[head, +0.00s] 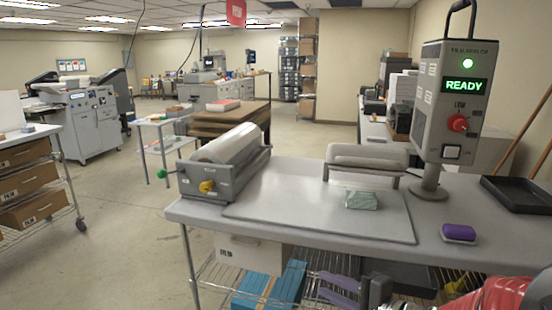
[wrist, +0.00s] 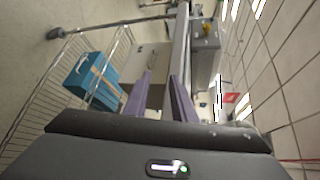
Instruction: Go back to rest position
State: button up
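My gripper (head: 345,288) is low at the bottom of the head view, in front of the table's front edge and below the tabletop. Its two purple fingers also show in the wrist view (wrist: 160,75). They stand apart with nothing between them, so it is open and empty. The wrist picture is turned on its side.
The laminating table (head: 285,183) carries a film roller (head: 222,160), a greenish block (head: 361,200), a purple block (head: 459,233), a black tray (head: 520,192) and a control box reading READY (head: 460,110). Blue boxes (head: 272,287) lie on the wire shelf below. Open floor (head: 105,230) is at left.

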jog(key=s+a+f+n+g+h, duration=0.1)
jog(key=s+a+f+n+g, duration=0.2)
jog(key=s, duration=0.5)
jog(key=s+a+f+n+g+h, duration=0.1)
jog(key=s+f+n+g+h, duration=0.15)
jog(key=s+g, duration=0.35)
jog(key=s+d+r+n+t+h, duration=0.3)
jog(key=s+d+r+n+h, duration=0.3)
jog(key=r, duration=0.3)
jog(key=shift+s+d+r+n, duration=0.35)
jog(key=shift+s+d+n, duration=0.1)
jog(key=shift+n, duration=0.2)
jog(key=shift+c, duration=0.2)
dwell(2.1)
